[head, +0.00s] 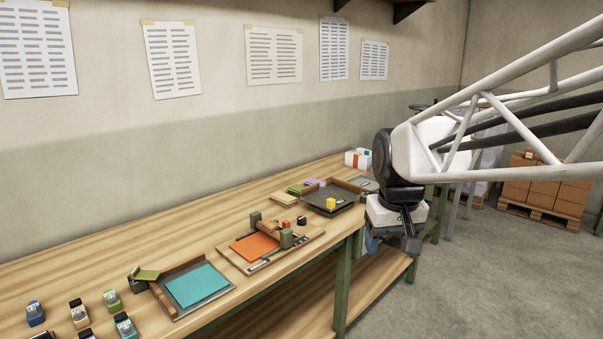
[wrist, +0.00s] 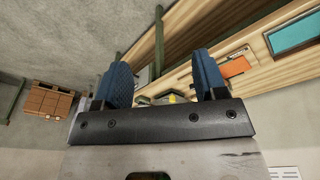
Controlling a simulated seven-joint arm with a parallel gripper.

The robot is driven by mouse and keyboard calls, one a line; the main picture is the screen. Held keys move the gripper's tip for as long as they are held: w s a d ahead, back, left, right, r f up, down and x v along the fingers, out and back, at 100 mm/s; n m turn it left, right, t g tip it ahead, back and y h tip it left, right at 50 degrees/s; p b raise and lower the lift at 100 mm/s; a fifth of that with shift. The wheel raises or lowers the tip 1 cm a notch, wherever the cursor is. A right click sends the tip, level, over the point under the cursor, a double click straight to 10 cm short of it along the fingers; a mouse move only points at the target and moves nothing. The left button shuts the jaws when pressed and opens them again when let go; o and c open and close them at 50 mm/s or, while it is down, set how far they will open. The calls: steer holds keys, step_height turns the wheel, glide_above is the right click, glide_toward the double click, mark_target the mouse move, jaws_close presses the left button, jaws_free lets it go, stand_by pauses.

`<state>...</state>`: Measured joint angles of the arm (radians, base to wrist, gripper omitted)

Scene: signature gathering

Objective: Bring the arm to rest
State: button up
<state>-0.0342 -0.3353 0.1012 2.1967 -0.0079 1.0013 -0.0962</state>
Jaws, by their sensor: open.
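My gripper (head: 388,243) hangs in front of the table's right part, past its front edge, in the head view. In the wrist view my gripper (wrist: 166,88) shows two blue fingers spread wide apart with nothing held between them. The wooden table (head: 110,240) runs along the wall. My gripper is apart from everything on it.
Boxes on a pallet (head: 530,185) stand far right. The floor (head: 480,270) is clear.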

steer(key=s+d+f+m, duration=0.1)
steer(key=s+f, duration=0.2)
steer(key=s, duration=0.6)
steer(key=s+d+f, duration=0.1)
steer(key=s+f, duration=0.3)
steer(key=s, duration=0.6)
steer(key=shift+f+m+t, duration=0.3)
steer(key=shift+m, duration=0.1)
